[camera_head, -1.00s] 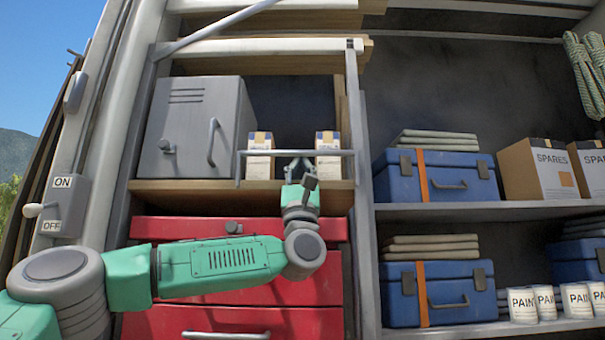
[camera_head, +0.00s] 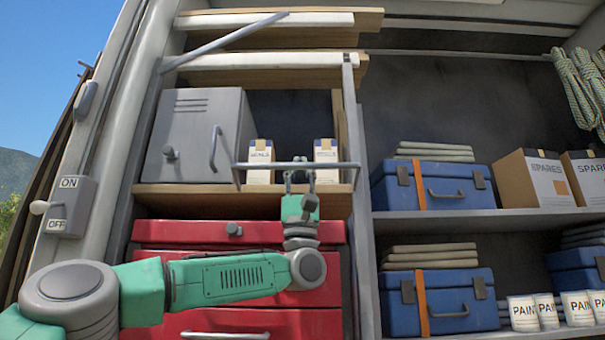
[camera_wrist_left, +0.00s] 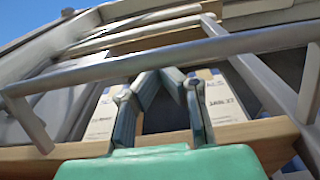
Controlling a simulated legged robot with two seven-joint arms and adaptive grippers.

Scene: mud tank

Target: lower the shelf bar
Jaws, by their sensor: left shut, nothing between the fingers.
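The shelf bar (camera_head: 330,165) is a thin grey rail with bent ends across the front of the wooden shelf (camera_head: 200,200), a little above its edge. In the left wrist view it is a large grey bar (camera_wrist_left: 235,45) sloping across the upper picture. My left gripper (camera_head: 299,164) is at the bar's middle, pointing up from below, shut and empty. In the left wrist view its dark fingers (camera_wrist_left: 158,78) reach up to the bar's lower edge. I cannot tell whether they touch it. My right gripper is not in view.
Two small cartons (camera_head: 260,158) (camera_head: 325,155) stand behind the bar. A grey locker (camera_head: 198,135) is to the left, red drawers (camera_head: 180,232) below. A diagonal grey strut (camera_head: 225,40) is above.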

